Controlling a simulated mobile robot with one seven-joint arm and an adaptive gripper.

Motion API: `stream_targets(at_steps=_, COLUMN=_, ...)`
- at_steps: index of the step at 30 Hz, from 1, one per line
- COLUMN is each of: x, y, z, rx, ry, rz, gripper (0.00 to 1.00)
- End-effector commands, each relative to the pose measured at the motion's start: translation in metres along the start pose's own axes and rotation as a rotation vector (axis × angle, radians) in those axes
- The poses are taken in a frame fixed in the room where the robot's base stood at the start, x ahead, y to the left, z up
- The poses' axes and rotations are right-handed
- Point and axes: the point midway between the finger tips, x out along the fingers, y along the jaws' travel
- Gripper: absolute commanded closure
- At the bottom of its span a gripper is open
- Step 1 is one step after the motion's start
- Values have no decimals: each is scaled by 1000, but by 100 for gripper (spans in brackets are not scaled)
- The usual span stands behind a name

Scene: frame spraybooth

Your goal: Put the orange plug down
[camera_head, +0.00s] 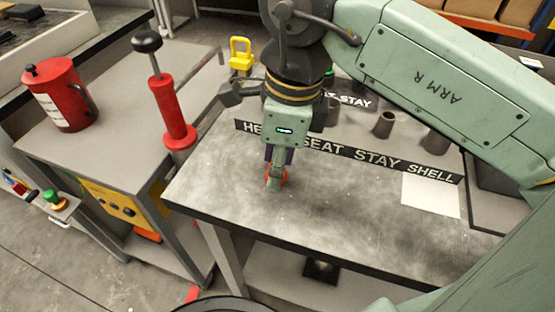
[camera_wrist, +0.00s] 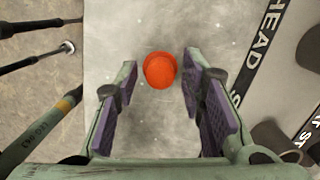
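The orange plug (camera_wrist: 160,70) shows as a round orange shape over the grey bench top in the wrist view. It lies between the tips of my gripper (camera_wrist: 160,85), with a visible gap to the purple pads on both sides. My gripper is open. In the head view my gripper (camera_head: 275,178) points down close to the bench top (camera_head: 330,215), near its left front part. Only an orange edge of the plug (camera_head: 284,178) shows there, behind the fingers. The plug appears to rest on the bench, though its underside is hidden.
A black label strip (camera_head: 350,152) crosses the bench behind my gripper. Grey cups (camera_head: 384,124) stand farther back, and a white sheet (camera_head: 430,194) lies at the right. A red pump (camera_head: 172,110) and red can (camera_head: 62,95) stand on the left table. The bench front is clear.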

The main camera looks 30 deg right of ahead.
Motion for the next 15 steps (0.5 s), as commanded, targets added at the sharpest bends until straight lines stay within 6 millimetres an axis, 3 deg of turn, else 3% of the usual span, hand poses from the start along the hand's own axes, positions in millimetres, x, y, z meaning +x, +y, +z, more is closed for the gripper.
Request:
stream_targets(at_steps=9, x=-1, y=0, z=0, rx=0, ry=0, rz=0, gripper=60)
stream_targets(at_steps=15, x=-19, y=-1, z=1, rx=1, ry=-2, rz=-2, gripper=60)
